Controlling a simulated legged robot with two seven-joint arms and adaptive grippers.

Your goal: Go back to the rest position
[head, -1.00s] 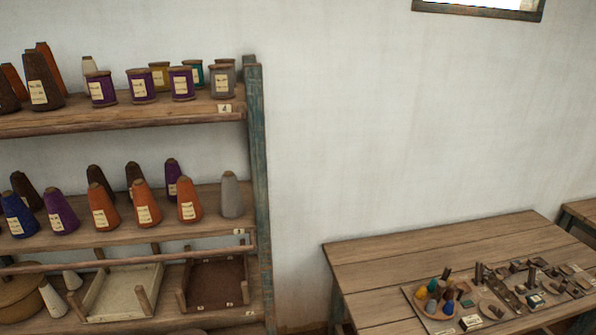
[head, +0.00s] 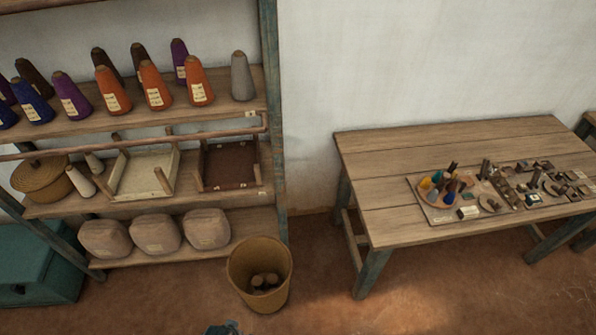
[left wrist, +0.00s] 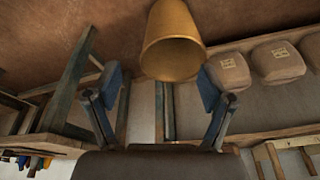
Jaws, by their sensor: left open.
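My left gripper (left wrist: 160,88) is open and empty in the left wrist view, its two blue-padded fingers spread wide. That view looks tilted over, with the floor at the top and the shelf and table upside down. The woven basket (left wrist: 173,45) shows beyond and between the fingertips, apart from them. In the head view the same basket (head: 238,283) stands on the floor at the foot of the shelf, with a few dark pieces inside. A small blue piece at the bottom edge of the head view looks like part of my left gripper. My right gripper is in neither view.
A wooden shelf (head: 263,197) at the left holds yarn cones, trays and several wrapped bundles (head: 156,234). A wooden table (head: 385,150) at the right carries a board of small pieces (head: 408,181). A teal chest (head: 35,262) stands far left. Floor between basket and table is clear.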

